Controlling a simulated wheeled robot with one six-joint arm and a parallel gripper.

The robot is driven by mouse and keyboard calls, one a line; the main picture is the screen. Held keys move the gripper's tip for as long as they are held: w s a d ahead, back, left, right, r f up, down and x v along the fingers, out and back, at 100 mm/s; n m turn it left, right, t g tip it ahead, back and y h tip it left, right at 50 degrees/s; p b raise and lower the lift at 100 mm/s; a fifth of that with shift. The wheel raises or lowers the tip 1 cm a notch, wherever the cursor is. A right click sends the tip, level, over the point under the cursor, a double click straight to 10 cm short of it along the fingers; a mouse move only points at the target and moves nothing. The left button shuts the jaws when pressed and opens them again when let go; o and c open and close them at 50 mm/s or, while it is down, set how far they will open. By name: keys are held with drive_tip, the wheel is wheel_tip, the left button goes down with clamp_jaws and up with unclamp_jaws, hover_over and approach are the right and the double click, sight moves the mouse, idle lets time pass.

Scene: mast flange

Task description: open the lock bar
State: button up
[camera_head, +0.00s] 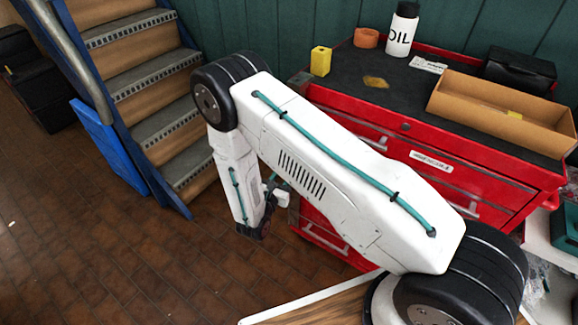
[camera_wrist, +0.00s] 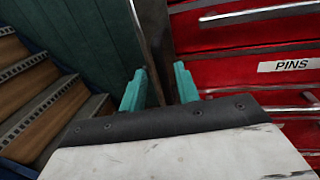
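A narrow upright metal strip (camera_wrist: 139,35) and a dark upright face beside it run along the left edge of the red drawer cabinet (camera_wrist: 225,30) in the wrist view. They look like the lock bar at the cabinet's front corner, but I cannot tell where bar and cabinet edge divide. My gripper (camera_wrist: 160,68) has two teal fingers standing apart, with the lower end of this upright part showing in the gap between them. I cannot tell whether the fingers touch it. In the head view my white arm hides most of the gripper and this corner of the cabinet.
Drawer handles (camera_wrist: 250,14) stick out. Stairs (camera_head: 150,75) rise at left; brick floor (camera_head: 110,245) is clear.

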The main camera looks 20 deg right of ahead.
drive_tip(key=shift+x, duration=2.35)
clamp_jaws()
